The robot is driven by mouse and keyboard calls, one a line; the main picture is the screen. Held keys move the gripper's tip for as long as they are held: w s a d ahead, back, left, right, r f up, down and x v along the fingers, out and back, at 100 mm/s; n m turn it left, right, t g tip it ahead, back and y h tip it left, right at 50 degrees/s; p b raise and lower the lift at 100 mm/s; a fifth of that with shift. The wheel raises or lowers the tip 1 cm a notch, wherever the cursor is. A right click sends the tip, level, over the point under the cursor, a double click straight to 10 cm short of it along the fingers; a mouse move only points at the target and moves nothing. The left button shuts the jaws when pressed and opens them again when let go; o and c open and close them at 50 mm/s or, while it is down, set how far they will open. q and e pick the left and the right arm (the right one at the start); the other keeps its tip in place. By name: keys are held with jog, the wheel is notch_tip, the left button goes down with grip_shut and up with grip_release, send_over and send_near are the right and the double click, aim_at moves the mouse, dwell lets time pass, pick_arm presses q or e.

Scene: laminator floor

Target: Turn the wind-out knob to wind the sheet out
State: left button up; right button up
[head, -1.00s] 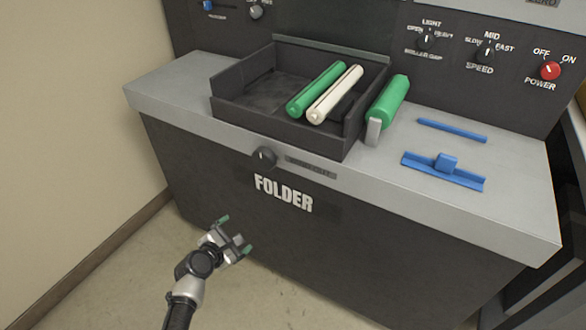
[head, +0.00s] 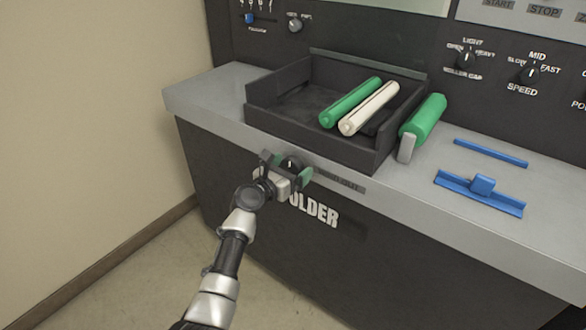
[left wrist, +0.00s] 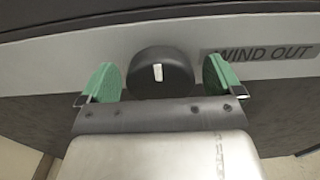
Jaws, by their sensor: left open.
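The wind-out knob (head: 291,164) is a round black knob on the front edge of the grey counter, below the dark tray. In the left wrist view the knob (left wrist: 160,74) shows a white mark pointing about straight up, with a "WIND OUT" label (left wrist: 256,53) to its right. My left gripper (head: 288,172) is at the knob. In the left wrist view its green fingertips (left wrist: 161,84) stand apart, one on each side of the knob, with a gap visible on both sides. No sheet can be made out. My right gripper is out of view.
The dark tray (head: 268,118) holds a green roller (head: 350,102) and a cream roller (head: 368,108). Blue parts (head: 480,192) lie on the counter (head: 420,190) at right. A beige wall (head: 90,110) is at left.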

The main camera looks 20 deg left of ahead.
pick_arm(q)
jog(key=shift+w+d, duration=0.2)
jog(key=shift+w, duration=0.3)
jog(key=c, duration=0.9)
